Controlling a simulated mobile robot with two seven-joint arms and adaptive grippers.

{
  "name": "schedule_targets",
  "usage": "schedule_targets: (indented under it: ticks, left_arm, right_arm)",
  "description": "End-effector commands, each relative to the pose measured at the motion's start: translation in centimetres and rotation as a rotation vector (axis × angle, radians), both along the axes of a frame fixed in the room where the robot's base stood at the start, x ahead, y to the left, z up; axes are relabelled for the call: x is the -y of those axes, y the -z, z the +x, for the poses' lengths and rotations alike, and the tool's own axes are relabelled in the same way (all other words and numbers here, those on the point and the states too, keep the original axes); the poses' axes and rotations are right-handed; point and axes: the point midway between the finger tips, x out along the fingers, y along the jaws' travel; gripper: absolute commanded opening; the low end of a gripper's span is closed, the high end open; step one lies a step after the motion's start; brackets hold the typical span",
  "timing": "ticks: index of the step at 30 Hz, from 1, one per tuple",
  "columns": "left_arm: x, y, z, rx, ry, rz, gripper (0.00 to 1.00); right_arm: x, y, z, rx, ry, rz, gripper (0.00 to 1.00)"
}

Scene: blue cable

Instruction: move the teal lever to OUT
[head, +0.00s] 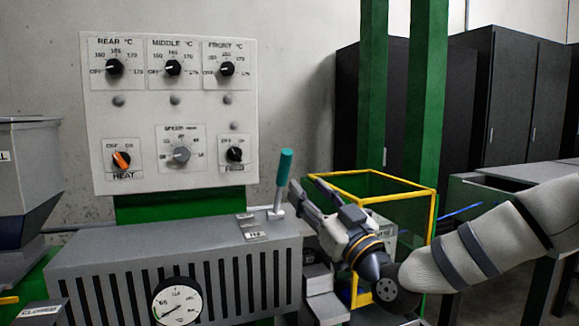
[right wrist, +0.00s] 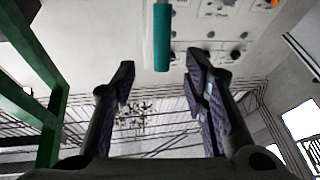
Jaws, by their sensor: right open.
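The teal lever (head: 284,168) stands nearly upright, leaning slightly right, on a pale metal stem at the right end of the grey slotted housing (head: 70,265). A small label plate (head: 254,234) lies just left of its base; its lettering is too small to read surely. My right gripper (head: 306,186) is open just right of the lever, fingers pointing up and left. In the right wrist view, the teal handle (right wrist: 162,40) is ahead of the gap between the open fingers (right wrist: 163,75), touching neither. My left gripper is not in view.
A control panel (head: 200,136) with several knobs stands behind the housing. A round gauge (head: 178,302) is on its front. A yellow-edged green frame (head: 432,205) stands behind my right gripper. Green posts (head: 426,90) and dark cabinets (head: 515,95) are at the right.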

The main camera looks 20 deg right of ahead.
Motion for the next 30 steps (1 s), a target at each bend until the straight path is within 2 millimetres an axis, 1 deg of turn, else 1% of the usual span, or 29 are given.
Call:
schedule_targets:
  ticks: [2,6,9,12,16,23,26,27,28,29,30]
  left_arm:
    - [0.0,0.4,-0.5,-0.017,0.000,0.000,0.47]
    - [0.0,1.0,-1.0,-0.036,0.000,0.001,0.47]
    - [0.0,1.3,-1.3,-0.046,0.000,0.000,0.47]
    - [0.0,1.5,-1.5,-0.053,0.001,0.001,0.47]
    - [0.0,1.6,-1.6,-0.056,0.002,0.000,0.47]
    - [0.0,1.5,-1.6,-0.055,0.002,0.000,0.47]
    - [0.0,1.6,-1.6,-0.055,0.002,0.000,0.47]
    - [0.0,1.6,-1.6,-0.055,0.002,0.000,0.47]
    - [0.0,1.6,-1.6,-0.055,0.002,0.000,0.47]
    - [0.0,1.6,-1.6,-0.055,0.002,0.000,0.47]
    - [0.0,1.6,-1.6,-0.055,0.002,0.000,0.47]
  right_arm:
    - [-0.5,-0.1,1.8,-0.005,-0.001,-0.001,0.41]
    - [-1.4,-1.3,5.2,-0.010,-0.001,0.000,0.41]
    - [-1.8,-2.2,7.1,-0.011,-0.001,0.000,0.41]
    - [-2.2,-2.8,8.5,-0.012,-0.001,0.001,0.41]
    - [-2.4,-3.3,9.3,-0.012,-0.003,0.001,0.41]
    - [-2.4,-3.6,9.4,-0.010,-0.003,0.002,0.41]
    - [-2.4,-3.6,9.3,-0.010,-0.003,0.002,0.20]
    - [-2.4,-3.5,9.3,-0.010,-0.003,0.002,0.11]
    - [-2.4,-3.5,9.3,-0.010,-0.003,0.002,0.04]
    - [-2.4,-3.5,9.3,-0.010,-0.003,0.002,0.00]
    - [-2.4,-3.5,9.3,-0.011,-0.003,0.002,0.00]
